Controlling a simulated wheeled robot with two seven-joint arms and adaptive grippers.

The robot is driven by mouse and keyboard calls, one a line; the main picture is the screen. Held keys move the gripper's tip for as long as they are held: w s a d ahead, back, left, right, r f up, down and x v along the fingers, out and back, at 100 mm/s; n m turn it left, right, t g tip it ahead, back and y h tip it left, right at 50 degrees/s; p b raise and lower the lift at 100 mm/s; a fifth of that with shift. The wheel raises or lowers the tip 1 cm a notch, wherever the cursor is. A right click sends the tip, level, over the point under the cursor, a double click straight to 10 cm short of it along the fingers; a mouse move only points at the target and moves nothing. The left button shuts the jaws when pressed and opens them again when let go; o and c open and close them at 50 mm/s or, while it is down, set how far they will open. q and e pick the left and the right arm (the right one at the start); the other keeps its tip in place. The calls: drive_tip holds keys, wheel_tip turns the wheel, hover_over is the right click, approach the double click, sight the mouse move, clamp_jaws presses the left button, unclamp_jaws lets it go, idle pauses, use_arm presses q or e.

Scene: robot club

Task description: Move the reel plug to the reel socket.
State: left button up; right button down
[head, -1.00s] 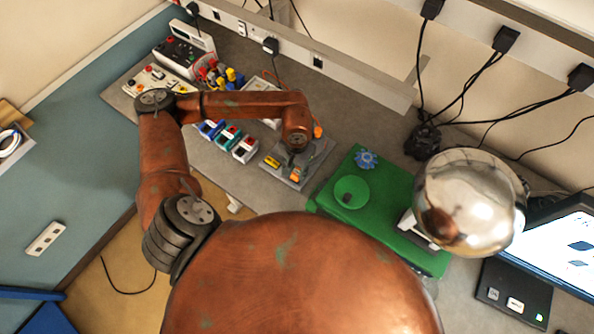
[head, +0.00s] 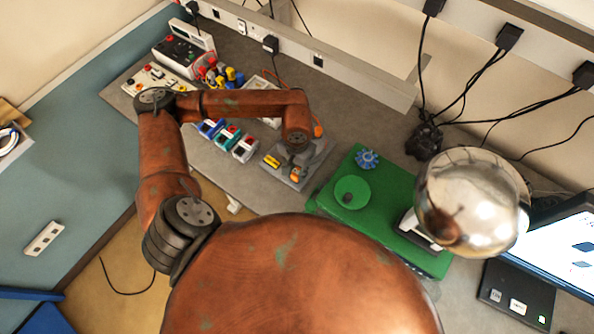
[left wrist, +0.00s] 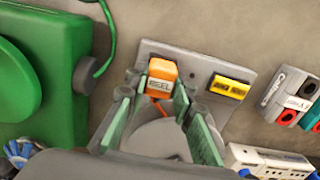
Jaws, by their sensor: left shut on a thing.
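The orange reel plug (left wrist: 161,76), with lettering that looks like REEL, sits at the edge of a grey plate (left wrist: 200,78). An orange cord shows below it. My left gripper (left wrist: 157,94) has its fingers on both sides of the plug and is shut on it. In the head view my left gripper (head: 297,160) is over the plate, with orange (head: 295,175) showing beside it. A yellow block (left wrist: 229,87) sits on the same plate, apart from the plug. I cannot tell for certain which part is the reel socket. My right gripper is out of view.
A green case (head: 385,215) with a round disc stands right of the plate. Several coloured connector blocks (head: 228,137) lie to its left. A shiny metal sphere (head: 470,200) rises at the right beside a screen. Black cords hang along the back wall.

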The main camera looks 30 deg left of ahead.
use_arm(q)
drive_tip(key=o, duration=1.2)
drive_tip(key=shift+c, duration=0.2)
